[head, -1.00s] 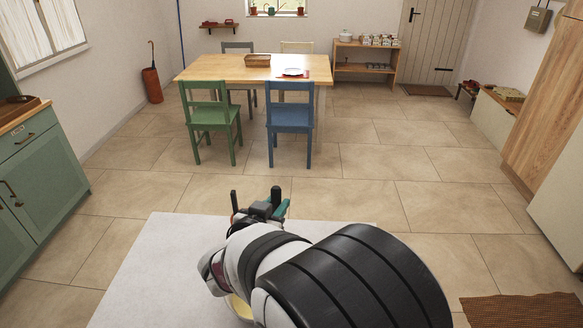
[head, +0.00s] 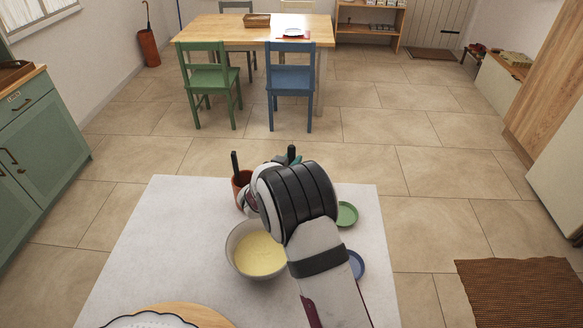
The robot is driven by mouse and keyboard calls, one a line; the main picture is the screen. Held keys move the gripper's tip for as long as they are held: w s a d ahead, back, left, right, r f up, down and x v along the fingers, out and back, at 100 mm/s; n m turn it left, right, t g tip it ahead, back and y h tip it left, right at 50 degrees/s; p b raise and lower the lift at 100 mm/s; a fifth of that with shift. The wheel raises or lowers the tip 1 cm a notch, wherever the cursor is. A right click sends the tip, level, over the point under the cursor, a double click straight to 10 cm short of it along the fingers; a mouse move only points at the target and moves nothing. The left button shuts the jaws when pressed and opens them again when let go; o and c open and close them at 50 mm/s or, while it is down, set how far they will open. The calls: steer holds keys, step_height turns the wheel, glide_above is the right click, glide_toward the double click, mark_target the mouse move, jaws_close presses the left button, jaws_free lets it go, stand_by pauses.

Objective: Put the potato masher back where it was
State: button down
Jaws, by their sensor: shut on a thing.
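My gripper (head: 281,160) shows only as a few dark parts past my wrist, above the far edge of the white table; my arm hides most of it. A short dark upright piece (head: 291,152) with green beside it sticks up there. It appears to be the handle of the potato masher in my jaws; the masher's head is hidden. A reddish-brown pot (head: 240,183) stands just left of my wrist near the table's far edge, with a dark handle (head: 235,162) rising from it. Its right side is hidden.
The white table (head: 150,240) holds a bowl of pale yellow food (head: 260,253) left of my forearm. A green dish (head: 346,214) and a blue dish (head: 356,264) lie right of it. A wooden board with a plate (head: 195,314) is at the front. The table's left side is clear.

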steer(key=shift+f, duration=1.2)
steer(key=c, duration=0.7)
jaws_free()
steer(key=shift+f, duration=0.15)
